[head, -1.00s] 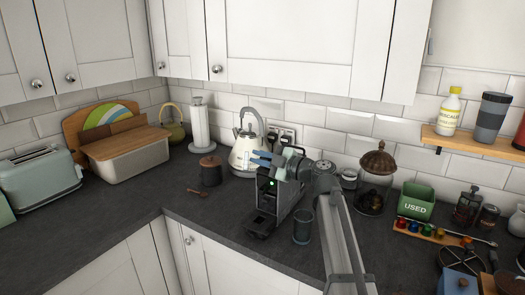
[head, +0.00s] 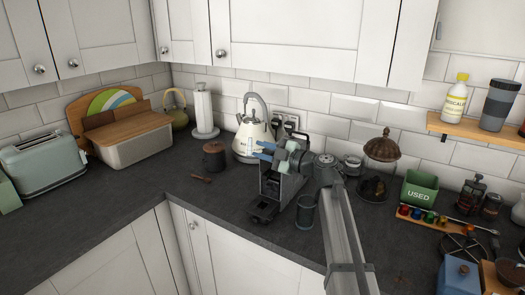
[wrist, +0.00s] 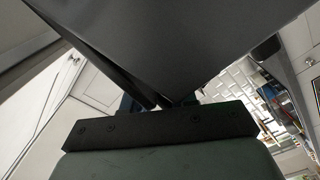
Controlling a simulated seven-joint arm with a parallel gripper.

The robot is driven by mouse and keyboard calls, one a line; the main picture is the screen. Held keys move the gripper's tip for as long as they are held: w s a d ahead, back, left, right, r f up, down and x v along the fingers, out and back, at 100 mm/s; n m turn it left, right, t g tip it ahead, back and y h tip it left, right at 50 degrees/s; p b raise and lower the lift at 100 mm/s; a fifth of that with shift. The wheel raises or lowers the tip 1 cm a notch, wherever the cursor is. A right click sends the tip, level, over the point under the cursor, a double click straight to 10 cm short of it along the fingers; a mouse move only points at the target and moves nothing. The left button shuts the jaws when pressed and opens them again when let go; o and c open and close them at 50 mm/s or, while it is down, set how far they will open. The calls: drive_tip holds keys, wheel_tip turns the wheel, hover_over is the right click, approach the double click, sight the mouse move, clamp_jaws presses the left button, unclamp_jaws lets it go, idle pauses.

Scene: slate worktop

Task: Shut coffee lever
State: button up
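The dark grey coffee machine (head: 292,188) stands on the worktop near the middle of the head view. My gripper (head: 265,151) is at the machine's top, reaching across it from the right. Its two blue fingers point left and show a small gap, with nothing visible between them. My gripper and arm cover much of the machine's top. I cannot make out the lever clearly or tell whether the fingers touch it. In the wrist view a large dark smooth surface (wrist: 180,45) fills the upper middle, very close, and hides the fingertips.
A cream kettle (head: 252,138) stands close behind the machine, and a brown lidded pot (head: 214,157) is to its left. A dark cup (head: 305,212) stands at its right front. A glass jar (head: 376,182) is farther right. The worktop left of the machine is mostly clear.

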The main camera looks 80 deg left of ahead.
drive_tip(key=shift+o, duration=0.6)
drive_tip(key=shift+r, duration=0.1)
drive_tip(key=shift+w+d, duration=0.15)
drive_tip(key=shift+d, duration=0.05)
drive_tip(key=v, duration=1.3)
drive_tip(key=shift+d, duration=0.15)
drive_tip(key=shift+w, duration=0.1)
